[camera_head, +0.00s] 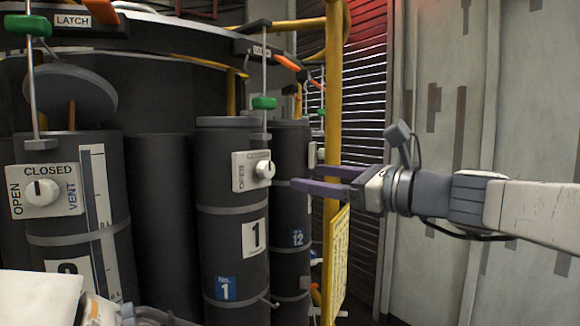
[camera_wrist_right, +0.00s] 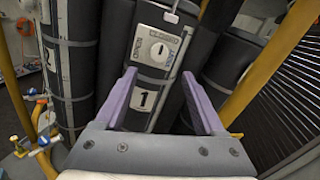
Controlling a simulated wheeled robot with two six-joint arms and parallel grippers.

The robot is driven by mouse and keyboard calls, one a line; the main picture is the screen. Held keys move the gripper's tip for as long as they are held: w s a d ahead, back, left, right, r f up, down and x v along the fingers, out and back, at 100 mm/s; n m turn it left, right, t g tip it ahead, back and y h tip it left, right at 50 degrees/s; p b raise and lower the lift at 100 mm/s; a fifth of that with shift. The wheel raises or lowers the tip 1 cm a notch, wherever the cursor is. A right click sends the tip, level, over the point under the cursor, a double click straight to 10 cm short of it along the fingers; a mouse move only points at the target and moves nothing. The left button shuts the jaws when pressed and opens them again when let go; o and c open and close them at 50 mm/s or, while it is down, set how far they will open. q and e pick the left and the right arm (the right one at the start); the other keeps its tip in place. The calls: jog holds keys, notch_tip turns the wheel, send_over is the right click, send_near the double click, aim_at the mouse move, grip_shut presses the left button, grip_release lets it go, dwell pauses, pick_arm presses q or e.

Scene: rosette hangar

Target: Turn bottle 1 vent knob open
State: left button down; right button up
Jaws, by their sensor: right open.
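Bottle 1 (camera_head: 222,243) is a dark upright cylinder with a white "1" plate and a blue "1" label. Its white vent knob (camera_head: 265,169) sits on a white panel (camera_head: 238,183) with OPEN on the left side. In the right wrist view the knob (camera_wrist_right: 158,49) shows a dark mark that looks about upright along the panel. My right gripper (camera_head: 305,178) is open, its purple fingers pointing left, to the right of the knob and apart from it. In the right wrist view the open fingers (camera_wrist_right: 159,73) have the "1" plate between them and the knob beyond. My left gripper's fingers are out of view.
Another bottle (camera_head: 75,270) at left has a CLOSED/OPEN/VENT knob (camera_head: 42,192). Bottle 12 (camera_head: 291,215) stands just behind bottle 1. A yellow post (camera_head: 333,110) rises close to my right gripper. A green-handled rod (camera_head: 264,103) hangs above bottle 1.

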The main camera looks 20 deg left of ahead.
aim_at(270, 172)
jog(key=p+x, duration=0.3)
jog(key=x, duration=0.5)
jog(key=shift+a+r+p, duration=0.1)
jog(key=shift+a+p, duration=0.15)
jog(key=shift+p, duration=0.15)
jog(key=shift+x, duration=0.8)
grip_shut()
jog(key=shift+f, duration=0.2)
